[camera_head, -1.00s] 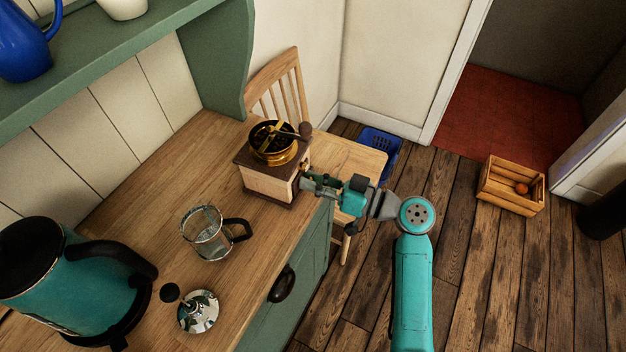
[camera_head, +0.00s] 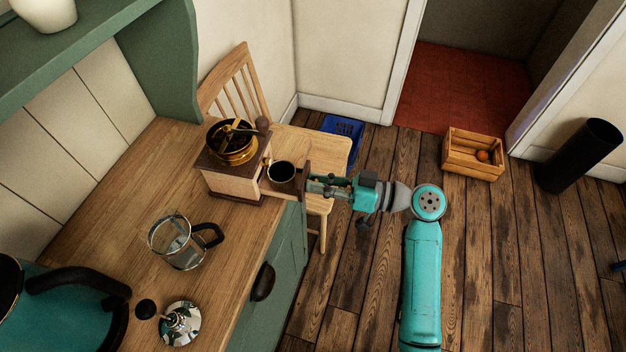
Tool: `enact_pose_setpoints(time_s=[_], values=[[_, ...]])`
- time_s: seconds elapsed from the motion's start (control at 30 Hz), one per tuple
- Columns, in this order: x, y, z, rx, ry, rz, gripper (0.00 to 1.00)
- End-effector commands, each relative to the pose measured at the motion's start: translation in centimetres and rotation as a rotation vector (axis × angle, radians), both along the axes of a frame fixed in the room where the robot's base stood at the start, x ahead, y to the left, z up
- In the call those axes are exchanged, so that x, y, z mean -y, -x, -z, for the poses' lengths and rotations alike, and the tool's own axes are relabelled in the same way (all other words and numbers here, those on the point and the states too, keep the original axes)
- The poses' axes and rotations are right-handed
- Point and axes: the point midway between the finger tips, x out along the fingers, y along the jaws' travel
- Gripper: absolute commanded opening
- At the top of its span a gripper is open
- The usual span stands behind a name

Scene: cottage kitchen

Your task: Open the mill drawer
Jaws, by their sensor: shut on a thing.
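The coffee mill (camera_head: 228,181) stands at the far end of the wooden counter. It has a pale wooden body, a dark top and base, a brass bowl and a crank. Its drawer (camera_head: 307,172) is pulled well out to the right, past the counter edge, and a round dark cup-like hollow (camera_head: 281,173) shows in it. My gripper (camera_head: 314,184) is at the outer face of the drawer front, shut on the drawer's knob. The knob itself is hidden by the fingers.
A wooden chair (camera_head: 320,148) is just behind the drawer. A blue basket (camera_head: 343,130) and a wooden crate (camera_head: 473,155) are on the floor.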

Motion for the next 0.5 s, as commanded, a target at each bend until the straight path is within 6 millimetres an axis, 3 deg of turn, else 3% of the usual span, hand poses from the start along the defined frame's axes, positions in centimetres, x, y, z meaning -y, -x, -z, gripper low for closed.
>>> enact_pose_setpoints(time_s=[0.07, 0.1, 0.2, 0.5], values=[[-0.02, -0.01, 0.00, 0.000, 0.000, 0.000, 0.00], [-0.02, 0.00, 0.01, 0.000, 0.000, 0.000, 0.21], [-0.03, 0.00, 0.01, -0.001, 0.000, 0.000, 0.45], [0.01, 0.00, 0.00, 0.000, 0.000, 0.000, 0.45]])
